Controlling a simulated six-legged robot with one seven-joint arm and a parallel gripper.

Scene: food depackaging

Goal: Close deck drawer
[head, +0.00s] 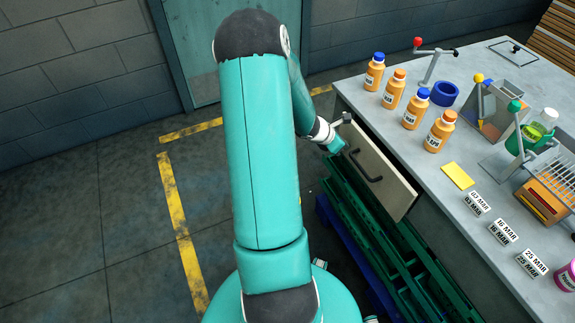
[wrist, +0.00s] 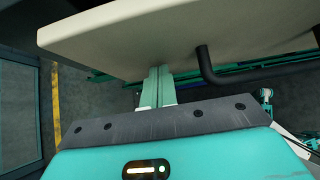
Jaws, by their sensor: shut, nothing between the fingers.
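The deck drawer shows its cream front panel (head: 395,189) with a black bar handle (head: 372,179) on the side of the grey deck in the head view. The gap behind it is too hard to see to tell how far it stands out. In the wrist view the panel (wrist: 120,38) fills the top, with the handle (wrist: 206,66) to the right. My gripper (wrist: 160,73) is shut and empty, its fingertips at the panel's lower edge in that view, left of the handle. Contact is unclear. In the head view it is at the panel's far end, partly hidden.
The deck top (head: 400,150) bears several orange bottles (head: 439,131), a blue ring (head: 445,94), a yellow card (head: 457,176) and date labels (head: 503,232). Green crates (head: 395,260) stand below the drawer. The floor at left, with yellow lines (head: 180,230), is clear.

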